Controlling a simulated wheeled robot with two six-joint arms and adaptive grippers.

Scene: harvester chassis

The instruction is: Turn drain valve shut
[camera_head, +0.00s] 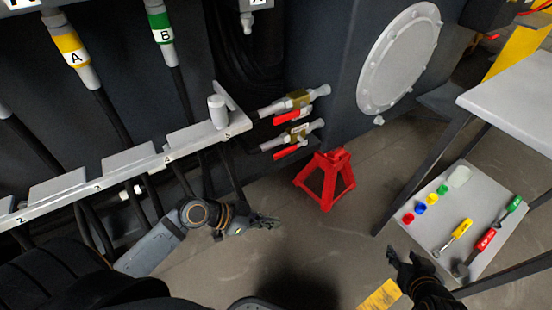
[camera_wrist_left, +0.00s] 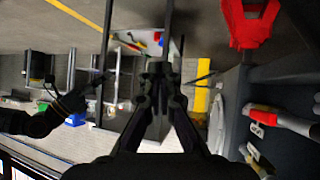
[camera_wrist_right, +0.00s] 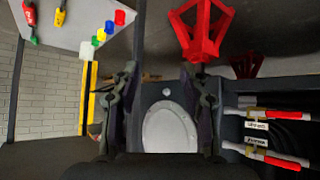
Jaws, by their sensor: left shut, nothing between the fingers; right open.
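Two valves with red lever handles stick out of the dark chassis side, an upper valve (camera_head: 298,99) and a lower valve (camera_head: 298,133). Both levers lie roughly along their pipes. Each has a small label, unreadable here, so I cannot tell which is the drain valve. Both valves also show in the right wrist view, at its right edge, with red handles (camera_wrist_right: 285,113). My left gripper (camera_head: 272,222) is shut and empty, below and left of the valves, apart from them. My right gripper (camera_head: 401,261) is open and empty, near the tray at lower right.
A red jack stand (camera_head: 326,180) stands on the floor just below and right of the valves. A grey tray (camera_head: 462,213) holds tools and coloured caps under a table (camera_head: 515,95). A numbered rail (camera_head: 85,190) with hoses runs along the left. A round cover (camera_head: 400,55) is on the chassis.

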